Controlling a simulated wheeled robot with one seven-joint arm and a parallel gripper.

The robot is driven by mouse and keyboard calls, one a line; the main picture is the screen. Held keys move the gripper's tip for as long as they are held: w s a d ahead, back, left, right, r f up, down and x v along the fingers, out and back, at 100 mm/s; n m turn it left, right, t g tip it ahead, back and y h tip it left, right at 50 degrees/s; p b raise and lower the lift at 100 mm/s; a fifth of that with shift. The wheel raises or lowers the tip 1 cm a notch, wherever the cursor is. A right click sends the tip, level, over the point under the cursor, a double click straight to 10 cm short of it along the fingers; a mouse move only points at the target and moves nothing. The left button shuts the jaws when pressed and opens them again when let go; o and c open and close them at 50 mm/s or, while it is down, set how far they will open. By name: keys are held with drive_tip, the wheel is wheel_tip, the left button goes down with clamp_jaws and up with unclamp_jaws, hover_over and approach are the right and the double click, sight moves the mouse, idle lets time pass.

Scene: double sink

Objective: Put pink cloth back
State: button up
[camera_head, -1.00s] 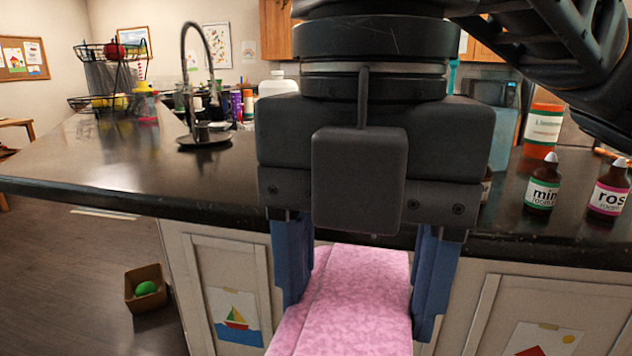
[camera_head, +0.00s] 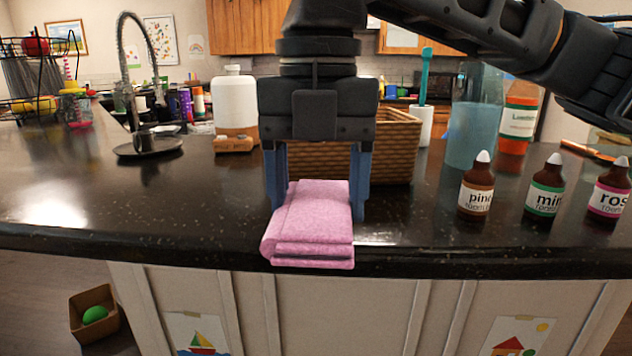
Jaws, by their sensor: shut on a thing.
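The folded pink cloth (camera_head: 312,225) is between the two blue fingers of my gripper (camera_head: 317,190), in the middle of the head view. My gripper is shut on it, with the fingers pointing down. The cloth is at the front edge of the dark counter (camera_head: 190,205), and its near end reaches over that edge. I cannot tell whether it touches the counter top. A wicker basket (camera_head: 395,145) stands on the counter just behind my gripper, partly hidden by it.
Left are a white jug (camera_head: 234,105) and a faucet (camera_head: 140,90). The counter at front left is clear.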

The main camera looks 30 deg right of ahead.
sight(321, 185)
drive_tip(key=shift+w+d, duration=0.7)
drive_tip(key=shift+w, duration=0.25)
drive_tip(key=w+d, duration=0.2)
drive_tip(key=w, duration=0.1)
drive_tip(key=shift+d+f, duration=0.1)
drive_tip(key=shift+d, duration=0.05)
drive_tip(key=shift+s+f, duration=0.1)
drive_tip(key=shift+f, duration=0.6)
drive_tip(key=shift+f, duration=0.1)
drive_tip(key=o, duration=1)
wheel_tip(321, 185, up, 12)
drive_tip(key=p, duration=0.1)
